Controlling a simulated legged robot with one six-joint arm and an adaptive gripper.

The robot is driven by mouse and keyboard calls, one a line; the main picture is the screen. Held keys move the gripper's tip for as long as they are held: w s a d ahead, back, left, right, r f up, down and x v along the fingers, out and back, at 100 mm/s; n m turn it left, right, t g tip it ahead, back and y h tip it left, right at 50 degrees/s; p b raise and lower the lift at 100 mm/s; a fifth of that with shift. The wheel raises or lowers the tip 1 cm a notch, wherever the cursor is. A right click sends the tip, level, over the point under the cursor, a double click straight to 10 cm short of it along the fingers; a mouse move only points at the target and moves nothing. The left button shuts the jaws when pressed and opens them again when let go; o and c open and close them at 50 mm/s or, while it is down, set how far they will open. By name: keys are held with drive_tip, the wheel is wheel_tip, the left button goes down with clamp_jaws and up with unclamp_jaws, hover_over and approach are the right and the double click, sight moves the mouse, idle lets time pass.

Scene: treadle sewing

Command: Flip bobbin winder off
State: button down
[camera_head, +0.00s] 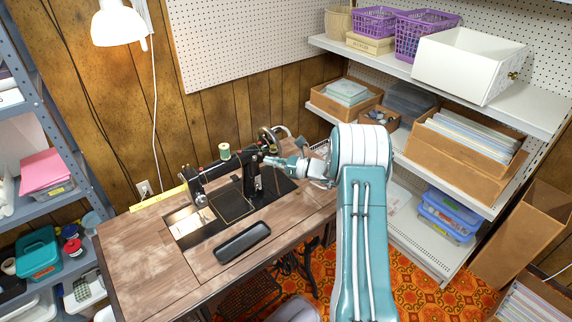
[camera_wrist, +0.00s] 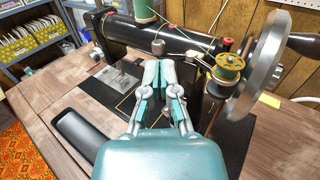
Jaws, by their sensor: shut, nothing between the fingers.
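The black sewing machine (camera_head: 228,180) stands on a wooden table. In the wrist view its dark arm (camera_wrist: 130,32) runs across the top, with the metal handwheel (camera_wrist: 262,65) at the right. The bobbin winder (camera_wrist: 228,68), with a yellow-green bobbin on it, sits just left of the handwheel. My gripper (camera_wrist: 158,72) is shut and empty, in front of the machine's pillar and left of the winder, apart from the bobbin. In the head view my gripper (camera_head: 268,161) reaches the machine from the right. The winder's small parts are too small to tell there.
A green thread spool (camera_head: 224,151) stands on top of the machine. A black oblong piece (camera_head: 242,242) lies on the table front. The table's left side (camera_head: 130,255) is clear. Shelves with boxes (camera_head: 465,150) stand close on the right.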

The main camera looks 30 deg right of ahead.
sight(255, 160)
drive_tip(key=shift+x, duration=1.1)
drive_tip(key=shift+a, duration=0.1)
drive_tip(key=shift+w+a+m+t+h, duration=0.1)
drive_tip(key=shift+a+m+t+h, duration=0.15)
drive_tip(key=shift+m+t+h, duration=0.45)
drive_tip(key=shift+w+a+m+t+h, duration=0.1)
drive_tip(key=shift+a+m+t+h, duration=0.1)
drive_tip(key=shift+m+t+h, duration=0.5)
drive_tip(key=shift+w+a, duration=0.15)
drive_tip(key=shift+a, duration=0.25)
